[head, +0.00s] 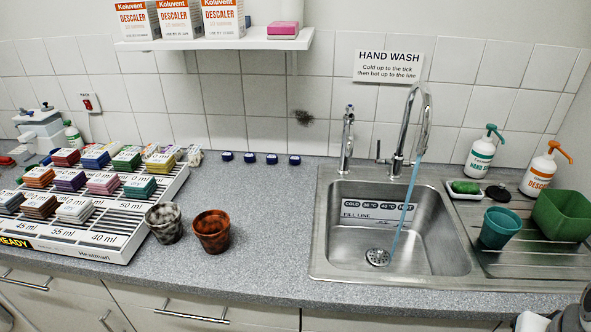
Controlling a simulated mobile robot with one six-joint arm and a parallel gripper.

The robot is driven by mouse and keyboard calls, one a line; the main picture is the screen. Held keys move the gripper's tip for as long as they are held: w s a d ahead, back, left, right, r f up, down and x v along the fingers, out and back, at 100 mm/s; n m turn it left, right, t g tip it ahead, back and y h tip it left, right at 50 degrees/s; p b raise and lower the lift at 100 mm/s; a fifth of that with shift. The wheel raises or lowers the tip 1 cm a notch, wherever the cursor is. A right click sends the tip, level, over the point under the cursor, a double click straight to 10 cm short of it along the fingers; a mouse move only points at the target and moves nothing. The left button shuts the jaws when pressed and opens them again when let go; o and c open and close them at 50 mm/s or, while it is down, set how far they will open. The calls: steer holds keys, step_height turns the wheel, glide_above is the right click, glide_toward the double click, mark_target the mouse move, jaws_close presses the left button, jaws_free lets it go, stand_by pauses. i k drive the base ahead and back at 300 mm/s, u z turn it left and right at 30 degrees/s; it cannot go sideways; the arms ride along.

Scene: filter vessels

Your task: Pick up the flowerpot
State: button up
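A reddish-brown, mottled pot (211,232) stands upright on the grey worktop, left of the sink; it looks like a terracotta flowerpot. A grey-green marbled pot (164,223) of similar size stands close to its left, by the rack's right edge. A teal tapered cup (499,229) and a green square-rimmed container (563,214) stand on the ribbed drainer at the right. Which of these the task calls the flowerpot is not labelled. Part of my arm shows at the bottom right corner. My gripper's fingers are not in view.
A white stepped rack (140,229) with several coloured stacks fills the left. The steel sink (335,264) has running water from a curved tap (424,115). Two pump bottles stand behind the drainer. Worktop between the brown pot and sink is clear.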

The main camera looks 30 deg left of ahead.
mark_target(164, 219)
steer(key=z, duration=1.3)
steer(key=k, duration=2.45)
steer(key=u, duration=1.55)
steer(key=i, duration=1)
steer(key=u, duration=0.1)
